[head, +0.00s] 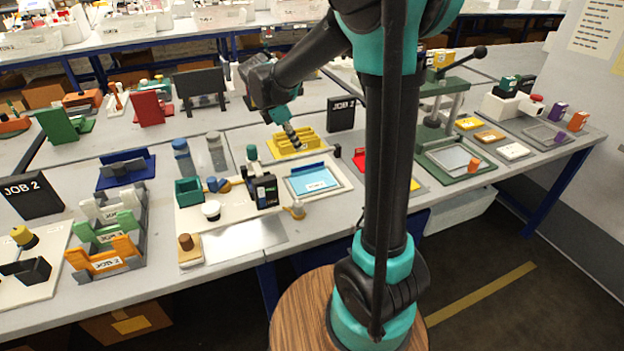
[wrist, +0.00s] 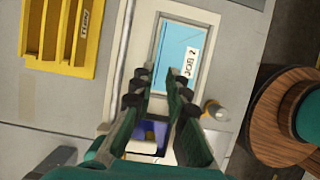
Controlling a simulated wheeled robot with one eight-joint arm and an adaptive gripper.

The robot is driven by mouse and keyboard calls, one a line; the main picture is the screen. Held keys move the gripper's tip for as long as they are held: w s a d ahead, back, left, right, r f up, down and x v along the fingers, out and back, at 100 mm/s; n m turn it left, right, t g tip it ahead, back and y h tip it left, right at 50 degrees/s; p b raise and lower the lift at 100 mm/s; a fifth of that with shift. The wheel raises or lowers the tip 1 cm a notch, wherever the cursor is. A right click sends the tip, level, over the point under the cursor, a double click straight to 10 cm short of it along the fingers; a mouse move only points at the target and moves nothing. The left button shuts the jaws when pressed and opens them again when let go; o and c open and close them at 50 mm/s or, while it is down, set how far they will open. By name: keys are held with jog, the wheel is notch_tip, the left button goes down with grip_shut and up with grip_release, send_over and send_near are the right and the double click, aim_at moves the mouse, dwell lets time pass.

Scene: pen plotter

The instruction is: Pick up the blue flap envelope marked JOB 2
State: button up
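A light blue flat envelope (head: 315,181) lies in a pale frame on the plotter bed, with a darker blue strip along its far edge. In the wrist view the envelope (wrist: 171,52) shows a white label reading JOB 2. My gripper (head: 298,143) hangs over the bench beyond the envelope, near a yellow rack. In the wrist view my gripper (wrist: 157,80) is open, with nothing seen held between its fingers. The fingers overlap the lower part of the envelope in that picture and hide some of it. I cannot tell the height gap.
The yellow rack (head: 294,144) stands behind the plotter bed. A black and green carriage block (head: 263,190) stands left of the envelope. A small tan knob (head: 297,209) is in front. A black JOB 2 sign (head: 30,193) and coloured holders (head: 110,258) stand at left.

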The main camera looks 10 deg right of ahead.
send_near(312, 172)
jog(key=shift+s+d+f, duration=0.15)
jog(key=shift+d+f, duration=0.1)
jog(key=shift+f, duration=0.25)
jog(key=shift+x, duration=2.7)
jog(key=shift+a, duration=0.15)
jog(key=shift+c, duration=0.2)
grip_shut()
